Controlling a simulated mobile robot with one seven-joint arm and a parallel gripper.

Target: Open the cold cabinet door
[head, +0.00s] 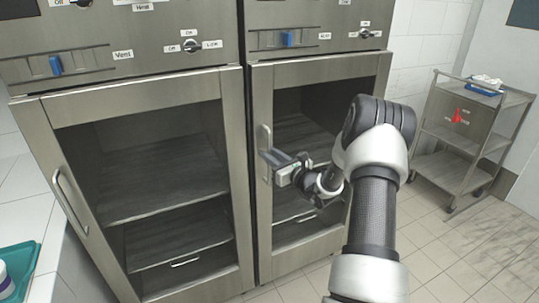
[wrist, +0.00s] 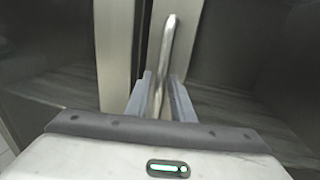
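Two steel cabinets stand side by side, and the labels are too small to tell which is the cold one. The right cabinet door (head: 262,95) has a steel frame around a dark pane and looks closed. Its upright bar handle (head: 265,135) is on the left side of the frame. My gripper (head: 273,160) is at the lower part of this handle. In the wrist view the handle (wrist: 163,60) runs down between the two fingers of my gripper (wrist: 160,98). Slim gaps seem to show on both sides, so the fingers look open around it.
The left cabinet door (head: 130,97) also looks closed, with its own handle (head: 68,198) at its left edge. A steel trolley (head: 470,125) stands at the far right by the wall. A teal tray (head: 18,268) lies on the white counter at the left.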

